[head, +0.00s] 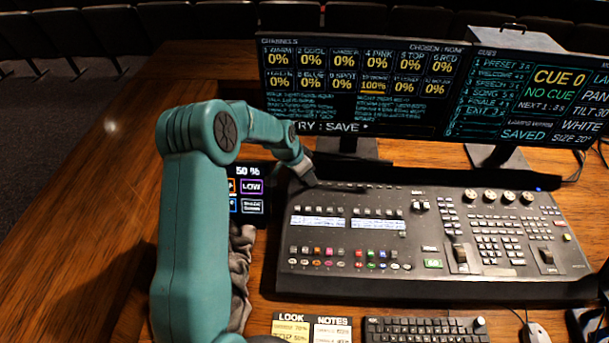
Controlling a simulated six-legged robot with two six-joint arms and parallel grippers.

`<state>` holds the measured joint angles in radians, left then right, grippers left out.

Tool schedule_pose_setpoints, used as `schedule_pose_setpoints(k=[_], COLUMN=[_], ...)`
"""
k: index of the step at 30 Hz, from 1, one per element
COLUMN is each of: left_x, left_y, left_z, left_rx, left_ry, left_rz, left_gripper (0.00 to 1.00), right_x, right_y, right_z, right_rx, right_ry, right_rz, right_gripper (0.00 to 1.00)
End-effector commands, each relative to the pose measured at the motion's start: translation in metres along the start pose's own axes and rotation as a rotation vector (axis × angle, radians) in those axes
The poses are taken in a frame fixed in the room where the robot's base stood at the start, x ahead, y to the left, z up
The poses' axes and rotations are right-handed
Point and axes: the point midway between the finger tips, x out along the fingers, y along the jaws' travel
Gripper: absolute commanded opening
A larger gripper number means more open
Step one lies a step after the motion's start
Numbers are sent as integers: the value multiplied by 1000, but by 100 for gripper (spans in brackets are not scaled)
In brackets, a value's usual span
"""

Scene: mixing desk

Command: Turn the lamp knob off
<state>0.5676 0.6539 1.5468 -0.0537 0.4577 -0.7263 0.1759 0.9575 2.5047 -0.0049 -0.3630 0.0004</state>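My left arm comes in from the left, and my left gripper (308,177) is at the back left corner of the mixing console (430,285). Its dark fingers are small and foreshortened, so I cannot tell whether they are open or shut, or whether they touch anything. I cannot make out a lamp knob for certain; the area around the fingertips is dark and partly hidden by the gripper. Several round pale knobs (490,196) stand in a row at the console's back right, well apart from the gripper. My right gripper is not in view.
Two monitors (350,85) (535,95) stand behind the console. A small touchscreen (250,190) reading 50 % is partly behind my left arm. A keyboard (425,329), note cards (291,328) and a mouse (537,333) lie in front. Bare wood (70,230) is on the left.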

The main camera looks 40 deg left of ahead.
Motion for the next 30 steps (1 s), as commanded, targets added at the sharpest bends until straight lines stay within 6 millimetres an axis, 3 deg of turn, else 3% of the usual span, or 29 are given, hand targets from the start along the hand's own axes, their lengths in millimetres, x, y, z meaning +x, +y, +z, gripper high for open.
schedule_pose_setpoints(k=[5, 9, 16, 30], left_x=[0, 0, 1, 1], left_y=[0, 0, 1, 3], left_z=[0, 0, 0, 1], left_rx=[0, 0, -23, -238], left_ry=[0, 0, -1, -2], left_rz=[0, 0, -9, -98], left_gripper=[45, 0, 0, 0], right_x=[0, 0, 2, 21], right_y=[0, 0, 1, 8], right_z=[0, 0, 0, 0], right_rx=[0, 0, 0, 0], right_ry=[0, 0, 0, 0], right_rz=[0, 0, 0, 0], right_gripper=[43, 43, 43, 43])
